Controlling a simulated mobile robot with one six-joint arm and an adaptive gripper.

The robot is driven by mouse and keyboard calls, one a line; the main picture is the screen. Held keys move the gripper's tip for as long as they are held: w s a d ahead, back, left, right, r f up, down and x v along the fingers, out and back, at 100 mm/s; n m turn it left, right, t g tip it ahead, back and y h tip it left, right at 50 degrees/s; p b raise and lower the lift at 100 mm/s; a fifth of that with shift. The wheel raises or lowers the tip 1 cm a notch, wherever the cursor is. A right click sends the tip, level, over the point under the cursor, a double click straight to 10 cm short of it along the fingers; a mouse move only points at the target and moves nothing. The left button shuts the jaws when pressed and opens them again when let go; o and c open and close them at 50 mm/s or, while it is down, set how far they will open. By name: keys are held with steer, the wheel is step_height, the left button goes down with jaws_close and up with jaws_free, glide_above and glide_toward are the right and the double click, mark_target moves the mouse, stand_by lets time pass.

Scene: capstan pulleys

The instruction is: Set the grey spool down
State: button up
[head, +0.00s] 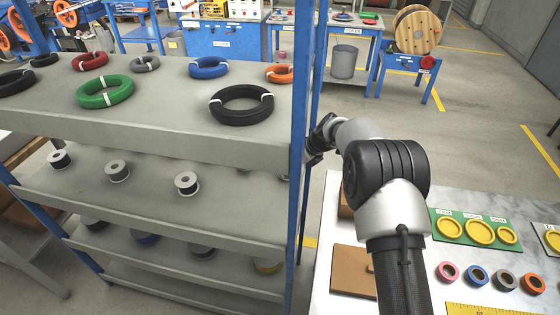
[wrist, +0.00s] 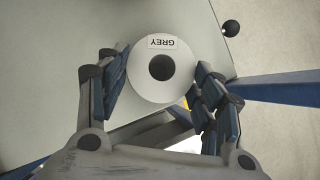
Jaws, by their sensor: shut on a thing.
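The grey spool (wrist: 142,72), a white-flanged reel with a dark centre hole and a label reading GREY, sits between the fingers of my gripper (wrist: 160,70) in the wrist view. The fingers are shut on it from both sides. A pale grey shelf surface (wrist: 60,80) shows behind it; I cannot tell whether the spool touches it. In the head view my arm reaches to the right end of the shelving rack (head: 200,145), and its blue corner post hides most of my gripper and the spool.
Coloured cable coils (head: 105,92) lie on the top shelf. The blue post (wrist: 275,87) is close on the right. A workbench (head: 345,225) with rings stands at the right.

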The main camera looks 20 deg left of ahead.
steer(key=shift+w+a, duration=0.35)
steer(key=shift+a, duration=0.25)
steer(key=shift+w+a, duration=0.35)
steer(key=shift+a, duration=0.25)
steer(key=shift+w+a+b, duration=0.2)
steer(key=shift+w+a, duration=0.1)
steer(key=shift+a, duration=0.2)
steer(key=shift+w+a+b, duration=0.15)
steer(key=shift+w+a, duration=0.1)
steer(key=shift+a, duration=0.2)
steer(key=shift+w+a+f, duration=0.1)
steer(key=shift+a+f, duration=0.1)
steer(key=shift+a, duration=0.05)
steer(key=shift+d+f+b, duration=0.15)
steer(key=shift+f+b, duration=0.35)
steer(key=shift+f, duration=0.05)
steer(key=o, duration=1.3)
steer(key=shift+f, duration=0.1)
